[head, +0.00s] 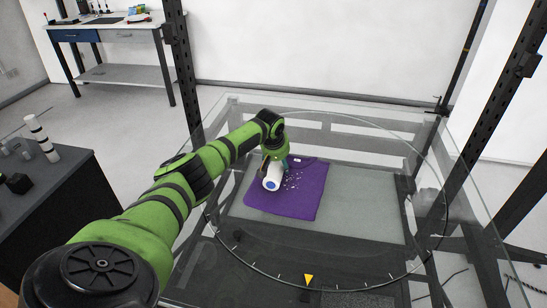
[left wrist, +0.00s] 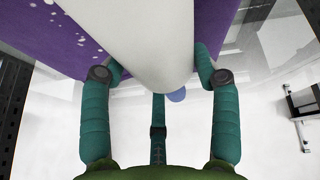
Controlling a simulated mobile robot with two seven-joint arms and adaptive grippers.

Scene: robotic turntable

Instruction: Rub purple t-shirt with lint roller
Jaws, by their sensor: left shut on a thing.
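The purple t-shirt (head: 306,193) lies flat on the grey mat of the turntable, with small white specks of lint on its upper middle. My left gripper (head: 279,163) is shut on the white lint roller (head: 270,176), over the shirt's upper left part. The roller's blue end faces the camera in the head view. In the left wrist view the roller (left wrist: 135,40) lies between the teal fingers of my left gripper (left wrist: 158,75), with the shirt (left wrist: 60,30) and specks behind it. I cannot tell whether the roller touches the cloth. My right gripper is not in view.
The glass turntable (head: 375,270) has a yellow triangle marker (head: 308,280) at its front. Dark upright posts (head: 183,75) stand at its corners. A dark cabinet (head: 60,220) with small items stands at the left, and a workbench (head: 110,30) at the back left. The mat's right side is clear.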

